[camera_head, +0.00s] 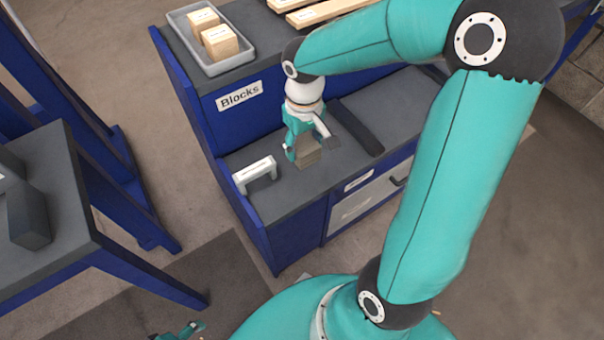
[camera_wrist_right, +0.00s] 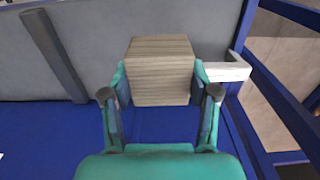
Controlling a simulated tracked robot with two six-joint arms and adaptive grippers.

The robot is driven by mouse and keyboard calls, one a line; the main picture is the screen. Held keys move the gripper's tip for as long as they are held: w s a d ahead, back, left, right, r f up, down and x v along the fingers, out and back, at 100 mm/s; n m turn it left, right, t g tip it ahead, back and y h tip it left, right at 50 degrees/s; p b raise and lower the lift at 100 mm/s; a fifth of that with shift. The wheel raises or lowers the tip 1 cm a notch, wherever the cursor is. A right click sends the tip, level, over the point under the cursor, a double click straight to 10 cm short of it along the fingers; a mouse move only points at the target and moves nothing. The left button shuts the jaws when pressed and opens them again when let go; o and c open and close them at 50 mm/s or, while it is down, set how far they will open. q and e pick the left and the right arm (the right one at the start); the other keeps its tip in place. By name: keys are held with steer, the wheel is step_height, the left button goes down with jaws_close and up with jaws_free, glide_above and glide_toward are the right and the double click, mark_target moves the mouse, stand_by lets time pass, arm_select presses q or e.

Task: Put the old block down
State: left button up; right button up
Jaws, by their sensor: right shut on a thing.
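The old block (camera_head: 308,156), weathered grey-brown wood, is between the fingers of my right gripper (camera_head: 303,146) over the lower grey shelf of the blue bench. In the right wrist view the block (camera_wrist_right: 160,70) sits between both fingertips of the same gripper (camera_wrist_right: 160,82), which is shut on it. The block is upright and low at the shelf surface (camera_head: 232,157); I cannot tell whether it touches. A small teal part at the bottom edge of the head view appears to be my left gripper (camera_head: 188,330); its fingers are not clear.
A white bracket (camera_head: 255,174) stands on the shelf left of the block. A dark bar (camera_head: 357,128) lies to the right. Above, a grey tray (camera_head: 183,37) holds two pale blocks (camera_head: 220,42) over a "Blocks" label. A grey-topped table (camera_head: 60,240) stands at left.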

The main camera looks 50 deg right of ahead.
step_height(320, 180, down, 8)
steer(key=shift+r+b, duration=0.15)
steer(key=shift+b, duration=0.65)
steer(key=shift+f+b, duration=0.6)
steer(key=shift+f, duration=1.5)
steer(key=shift+f, duration=0.15)
steer(key=o, duration=1.2)
steer(key=shift+r, duration=0.35)
step_height(320, 180, up, 12)
steer(key=p, duration=0.3)
steer(key=shift+f, duration=0.15)
